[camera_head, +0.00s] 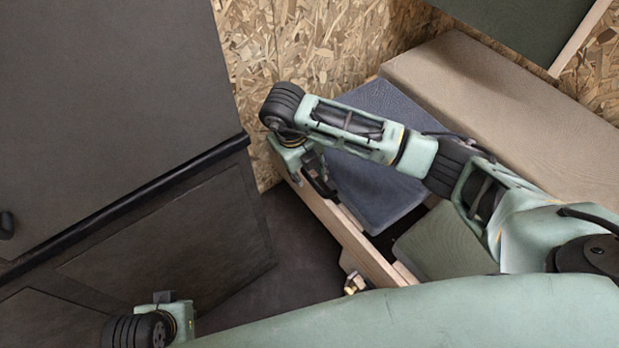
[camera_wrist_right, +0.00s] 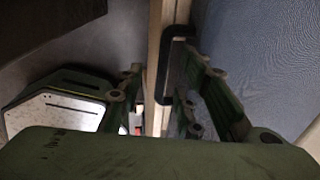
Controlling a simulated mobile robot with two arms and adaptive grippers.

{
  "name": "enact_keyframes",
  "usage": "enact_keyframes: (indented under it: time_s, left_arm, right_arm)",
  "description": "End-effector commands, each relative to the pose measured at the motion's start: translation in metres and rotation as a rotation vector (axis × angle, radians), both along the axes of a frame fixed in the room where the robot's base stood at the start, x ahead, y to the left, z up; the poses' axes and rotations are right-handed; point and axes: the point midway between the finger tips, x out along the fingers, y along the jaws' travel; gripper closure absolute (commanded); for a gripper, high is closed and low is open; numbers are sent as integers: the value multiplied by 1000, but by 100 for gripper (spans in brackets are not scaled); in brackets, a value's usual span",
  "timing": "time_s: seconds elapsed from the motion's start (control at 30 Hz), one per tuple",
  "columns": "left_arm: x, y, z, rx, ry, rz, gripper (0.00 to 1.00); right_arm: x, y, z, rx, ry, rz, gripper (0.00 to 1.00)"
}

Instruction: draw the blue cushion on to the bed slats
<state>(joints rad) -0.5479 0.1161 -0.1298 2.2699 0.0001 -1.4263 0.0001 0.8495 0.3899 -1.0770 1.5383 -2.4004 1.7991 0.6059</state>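The blue cushion (camera_head: 375,190) is a flat slab lying beside a pale wooden rail (camera_head: 373,262) in the head view, partly covered by my right arm. It also fills the right of the right wrist view (camera_wrist_right: 265,60). A black handle-like loop (camera_wrist_right: 169,65) shows at its rail-side edge. My right gripper (camera_head: 314,182) is over that edge; in the wrist view its fingers (camera_wrist_right: 163,82) are apart, with the rail and loop between them in the picture. Contact cannot be told. The slats cannot be made out. My left gripper is not clearly seen.
A green cushion (camera_head: 445,245) lies nearer, past a dark gap. A beige padded block (camera_head: 505,105) stands behind on the right, against a chipboard wall (camera_head: 300,45). Dark cabinet panels (camera_head: 110,100) fill the left. Dark floor (camera_head: 290,260) is open between cabinet and rail.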

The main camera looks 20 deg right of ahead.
Motion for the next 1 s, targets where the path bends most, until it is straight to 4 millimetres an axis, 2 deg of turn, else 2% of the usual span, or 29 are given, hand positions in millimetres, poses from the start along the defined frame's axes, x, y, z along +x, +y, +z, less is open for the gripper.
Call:
enact_keyframes:
  time_s: [0.03, 0.2, 0.37, 1.0]
  left_arm:
    - [0, 0, 0, 0, 0, 0, 100]
    - [0, 0, 0, 0, 1, 1, 100]
    - [0, 0, 0, 0, 1, 1, 100]
    - [0, 0, 0, 0, 1, 1, 100]
  right_arm:
    - [1, 2, 13, 0, -5, 2, 67]
    - [-2, 8, 43, 1, -2, 3, 67]
    - [-3, 12, 60, 0, -1, 0, 67]
    - [-4, 12, 64, 0, 1, 0, 67]
